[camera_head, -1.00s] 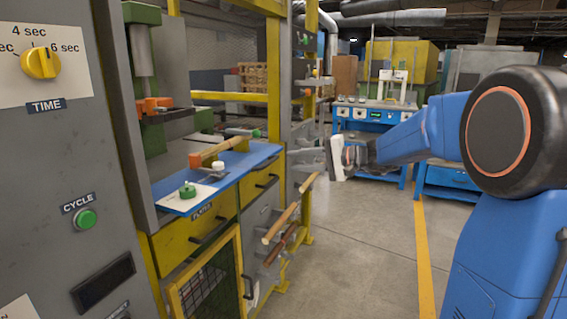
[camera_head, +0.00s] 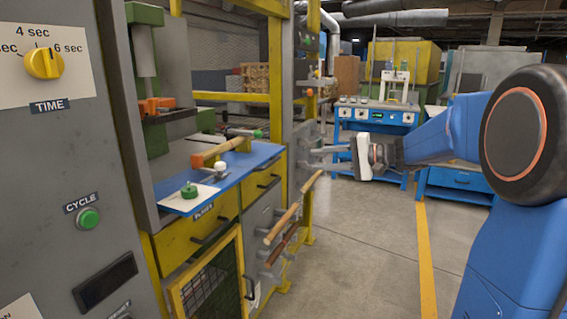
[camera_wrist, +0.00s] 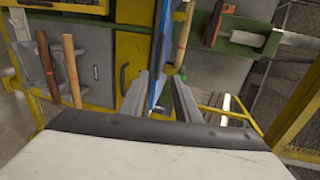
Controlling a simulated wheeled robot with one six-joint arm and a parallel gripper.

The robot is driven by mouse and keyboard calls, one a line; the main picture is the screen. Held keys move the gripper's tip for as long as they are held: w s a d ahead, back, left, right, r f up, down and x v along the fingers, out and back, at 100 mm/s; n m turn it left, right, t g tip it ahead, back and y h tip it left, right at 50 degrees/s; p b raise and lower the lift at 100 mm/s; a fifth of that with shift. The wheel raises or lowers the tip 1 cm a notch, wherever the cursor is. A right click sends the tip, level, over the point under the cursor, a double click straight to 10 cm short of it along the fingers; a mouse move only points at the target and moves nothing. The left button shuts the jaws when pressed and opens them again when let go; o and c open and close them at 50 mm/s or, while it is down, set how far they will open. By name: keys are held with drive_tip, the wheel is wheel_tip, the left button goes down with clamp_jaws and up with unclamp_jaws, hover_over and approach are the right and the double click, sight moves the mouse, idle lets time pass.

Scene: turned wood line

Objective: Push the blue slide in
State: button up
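The blue slide (camera_head: 235,172) is a flat blue board sticking out of the grey and yellow machine, above the yellow drawers. It bears a wooden bar (camera_head: 218,151) with an orange end, a white knob (camera_head: 220,166) and a green knob (camera_head: 189,190) on a white plate. My gripper (camera_head: 308,160) is to the right of the slide, with its two fingers apart and pointing left towards the machine. In the wrist view the slide (camera_wrist: 161,50) is seen edge-on, beyond and between the open fingers (camera_wrist: 158,92). Contact cannot be told.
A wire-mesh door (camera_head: 213,278) stands under the drawers. A grey panel with a yellow dial (camera_head: 44,63) and green button (camera_head: 89,218) is at the left. The floor (camera_head: 365,255) at the right is clear.

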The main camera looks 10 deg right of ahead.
sight(272, 162)
drive_tip(key=x, duration=1.7)
clamp_jaws()
